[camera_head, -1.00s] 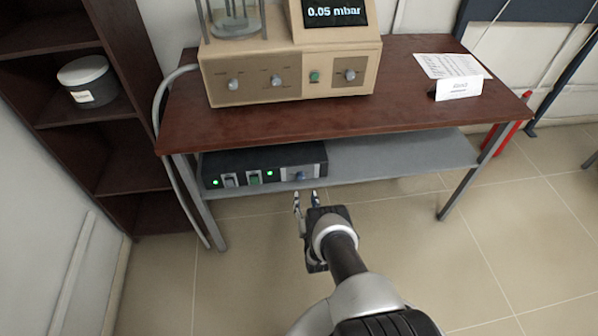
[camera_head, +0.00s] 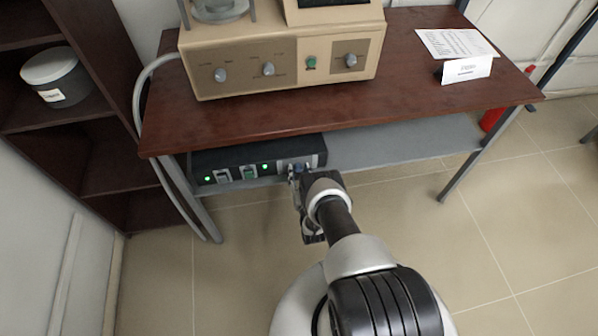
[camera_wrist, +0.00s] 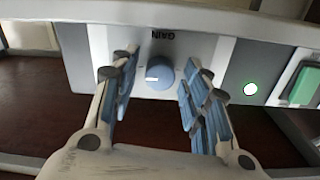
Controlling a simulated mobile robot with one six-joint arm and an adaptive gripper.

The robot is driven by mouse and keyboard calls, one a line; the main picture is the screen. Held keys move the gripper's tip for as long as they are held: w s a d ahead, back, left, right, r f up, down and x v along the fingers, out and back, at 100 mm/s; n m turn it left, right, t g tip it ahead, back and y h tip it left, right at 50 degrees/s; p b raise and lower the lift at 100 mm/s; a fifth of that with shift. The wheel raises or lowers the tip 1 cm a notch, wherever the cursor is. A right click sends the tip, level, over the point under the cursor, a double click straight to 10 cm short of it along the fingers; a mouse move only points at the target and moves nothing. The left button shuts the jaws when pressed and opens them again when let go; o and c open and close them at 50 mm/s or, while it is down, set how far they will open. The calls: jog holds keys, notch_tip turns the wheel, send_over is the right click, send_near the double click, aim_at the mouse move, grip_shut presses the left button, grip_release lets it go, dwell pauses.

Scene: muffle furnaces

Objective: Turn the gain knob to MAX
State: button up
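The gain knob (camera_wrist: 160,73) is a blue round knob with a white pointer mark, on a light panel under the upside-down label "GAIN" in the wrist view. The pointer mark lies toward the left of that view. The knob belongs to the black box (camera_head: 240,155) on the lower shelf. My gripper (camera_wrist: 158,85) is open, with one blue-padded finger on each side of the knob. A gap shows between the pads and the knob. In the head view my gripper (camera_head: 298,172) is at the right end of the box front and largely covers the knob.
The box front also has a lit green lamp (camera_wrist: 250,89) and a green switch (camera_wrist: 304,85). The wooden tabletop (camera_head: 240,122) overhangs the lower shelf (camera_head: 400,145) just above my gripper. A beige instrument (camera_head: 285,52) stands on top. The floor in front is clear.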

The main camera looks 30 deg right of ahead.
jog(key=c, duration=0.9)
jog(key=shift+m, duration=0.4)
jog(key=o, duration=1.1)
jog(key=shift+c, duration=0.2)
jog(key=v, duration=0.7)
jog(key=shift+s, duration=0.2)
jog(key=shift+r, duration=0.1)
